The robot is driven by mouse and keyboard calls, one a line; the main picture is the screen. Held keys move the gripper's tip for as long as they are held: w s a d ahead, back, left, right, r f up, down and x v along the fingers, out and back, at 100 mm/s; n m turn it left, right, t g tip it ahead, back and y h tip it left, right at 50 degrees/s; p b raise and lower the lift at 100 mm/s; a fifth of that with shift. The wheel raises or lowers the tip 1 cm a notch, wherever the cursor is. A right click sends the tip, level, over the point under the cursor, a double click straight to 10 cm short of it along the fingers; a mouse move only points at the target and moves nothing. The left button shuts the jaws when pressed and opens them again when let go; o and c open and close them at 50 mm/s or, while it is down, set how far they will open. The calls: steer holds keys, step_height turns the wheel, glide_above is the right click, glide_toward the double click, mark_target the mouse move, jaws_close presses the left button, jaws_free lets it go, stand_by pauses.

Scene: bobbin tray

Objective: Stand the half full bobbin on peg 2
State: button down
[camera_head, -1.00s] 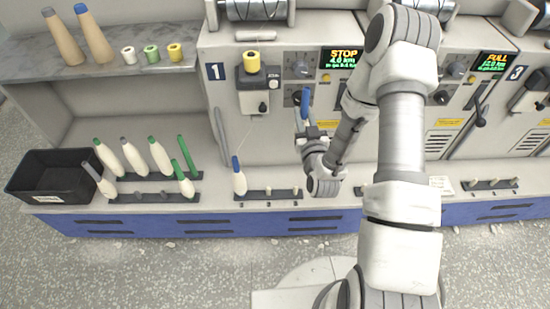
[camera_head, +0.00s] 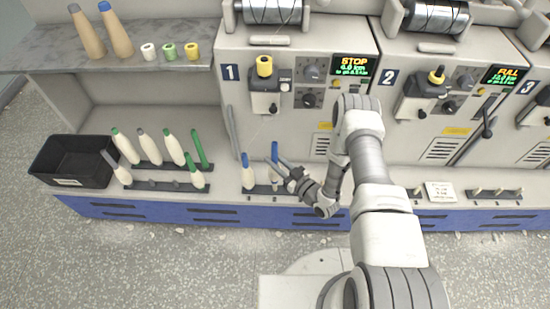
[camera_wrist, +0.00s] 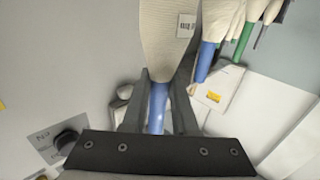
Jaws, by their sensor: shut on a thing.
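My gripper (camera_head: 277,167) is shut on the blue tube end of a bobbin, whose blue tip (camera_head: 275,151) rises above the fingers. In the wrist view, the fingers pinch its blue tube (camera_wrist: 157,105), and its cream yarn body (camera_wrist: 168,35) stretches away beyond them. The bobbin is over the peg rail (camera_head: 262,190) below machine 1, near its middle peg. I cannot tell whether its foot touches the peg. Another blue-tipped cream bobbin (camera_head: 247,174) stands at the left end of that rail. It also shows in the wrist view (camera_wrist: 206,62), right of the held bobbin.
Left, two dark rails hold several cream bobbins (camera_head: 172,147) and a green tube (camera_head: 200,150), beside a black bin (camera_head: 72,160). A shelf (camera_head: 165,68) above carries two tan cones and three small spools. A white card (camera_head: 439,192) and another rail (camera_head: 490,193) lie right.

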steer(key=shift+f+b, duration=1.8)
steer(key=shift+f, duration=0.85)
steer(key=shift+f+b, duration=0.6)
steer(key=shift+b, duration=0.15)
steer(key=c, duration=1)
jaws_free()
steer(key=shift+d, duration=0.1)
steer(key=shift+p+v, duration=0.9)
steer(key=shift+v, duration=4.6)
